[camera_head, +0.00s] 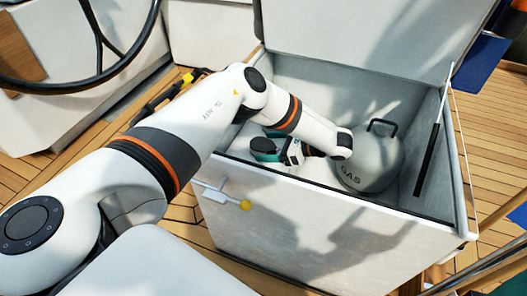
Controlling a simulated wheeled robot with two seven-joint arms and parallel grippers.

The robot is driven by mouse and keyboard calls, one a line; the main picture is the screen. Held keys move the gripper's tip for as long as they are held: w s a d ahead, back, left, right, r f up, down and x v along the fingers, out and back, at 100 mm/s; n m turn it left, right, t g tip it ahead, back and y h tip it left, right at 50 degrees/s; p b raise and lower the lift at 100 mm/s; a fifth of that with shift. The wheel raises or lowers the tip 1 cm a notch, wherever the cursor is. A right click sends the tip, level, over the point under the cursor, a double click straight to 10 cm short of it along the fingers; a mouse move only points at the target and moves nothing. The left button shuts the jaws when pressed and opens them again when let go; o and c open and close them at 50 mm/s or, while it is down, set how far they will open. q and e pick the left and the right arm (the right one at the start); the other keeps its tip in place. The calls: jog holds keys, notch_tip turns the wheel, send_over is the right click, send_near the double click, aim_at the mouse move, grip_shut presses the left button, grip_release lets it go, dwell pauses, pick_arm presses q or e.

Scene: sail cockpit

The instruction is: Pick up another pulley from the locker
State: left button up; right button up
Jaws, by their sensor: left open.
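The locker (323,228) is a white box with its lid (370,35) raised. My left arm reaches over its near left edge, and my left gripper (290,153) is inside, partly hidden by my wrist. The gripper is open. A teal and black object (264,147) lies in the locker right beside the gripper; I cannot tell whether it is a pulley or whether they touch. No pulley can be made out clearly. My right gripper is out of view.
A grey gas bottle (371,160) with a black handle stands in the locker just right of my wrist. A lid strut (428,155) is at the right wall. A yellow-knobbed latch (245,205) sticks out in front. A steering wheel (75,85) is at upper left.

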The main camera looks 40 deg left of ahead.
pick_arm(q)
jog(key=shift+s+a+f, duration=0.1)
jog(key=shift+a, duration=0.25)
jog(key=shift+c, duration=0.4)
jog(key=c, duration=1.1)
jog(key=shift+o, duration=0.2)
